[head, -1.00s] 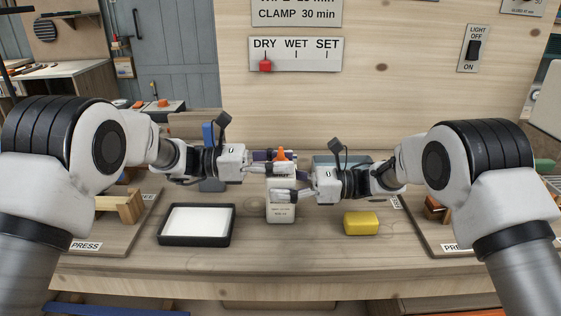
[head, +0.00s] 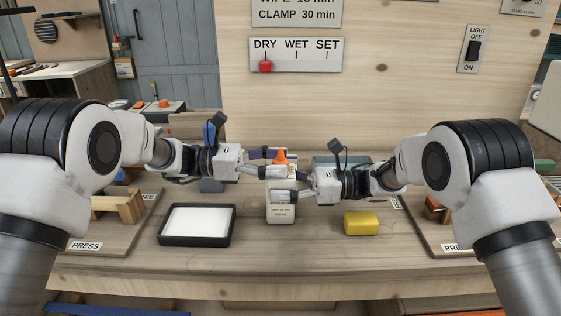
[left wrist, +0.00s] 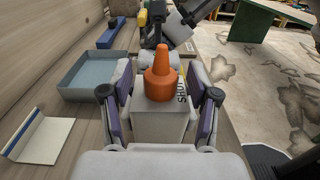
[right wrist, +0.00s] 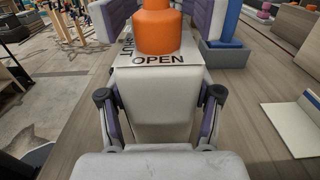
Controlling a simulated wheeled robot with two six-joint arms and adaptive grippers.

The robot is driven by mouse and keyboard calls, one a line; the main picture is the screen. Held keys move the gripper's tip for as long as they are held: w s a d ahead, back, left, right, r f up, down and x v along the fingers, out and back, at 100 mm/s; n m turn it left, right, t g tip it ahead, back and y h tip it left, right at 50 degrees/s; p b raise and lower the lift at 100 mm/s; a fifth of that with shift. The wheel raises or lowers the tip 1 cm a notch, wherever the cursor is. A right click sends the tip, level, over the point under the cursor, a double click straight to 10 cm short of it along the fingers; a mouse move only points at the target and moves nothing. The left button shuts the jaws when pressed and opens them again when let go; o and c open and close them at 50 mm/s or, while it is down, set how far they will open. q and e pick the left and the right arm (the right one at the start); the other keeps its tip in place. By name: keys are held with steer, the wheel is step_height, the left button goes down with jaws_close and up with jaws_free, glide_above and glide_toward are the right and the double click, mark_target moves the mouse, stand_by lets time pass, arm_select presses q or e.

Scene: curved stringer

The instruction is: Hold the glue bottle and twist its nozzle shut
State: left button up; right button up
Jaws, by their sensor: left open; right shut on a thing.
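The glue bottle (head: 281,213) is pale, boxy and upright on the bench, with an orange stepped nozzle (head: 281,156) on top. My right gripper (head: 283,190) is shut on the bottle's body, which shows between its fingers in the right wrist view (right wrist: 157,100). My left gripper (head: 270,161) is open at nozzle height. Its fingers stand either side of the orange nozzle in the left wrist view (left wrist: 160,80), with gaps visible. The bottle's top carries the word OPEN in the right wrist view and SHUT in the left wrist view. The nozzle's exact setting cannot be told.
A black tray with a white inside (head: 196,223) lies left of the bottle. A yellow block (head: 361,223) lies to the right. A blue-grey bin (head: 335,165) stands behind. Boards marked PRESS flank both sides, and a wooden wall panel (head: 420,100) closes the back.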

arm_select(q)
steer(key=a, duration=1.1)
steer(key=shift+w, duration=0.1)
arm_select(e)
steer(key=o, duration=1.8)
steer(key=shift+c, duration=0.2)
steer(key=shift+d, duration=0.15)
steer(key=shift+d, duration=2.4)
step_height(320, 180, up, 10)
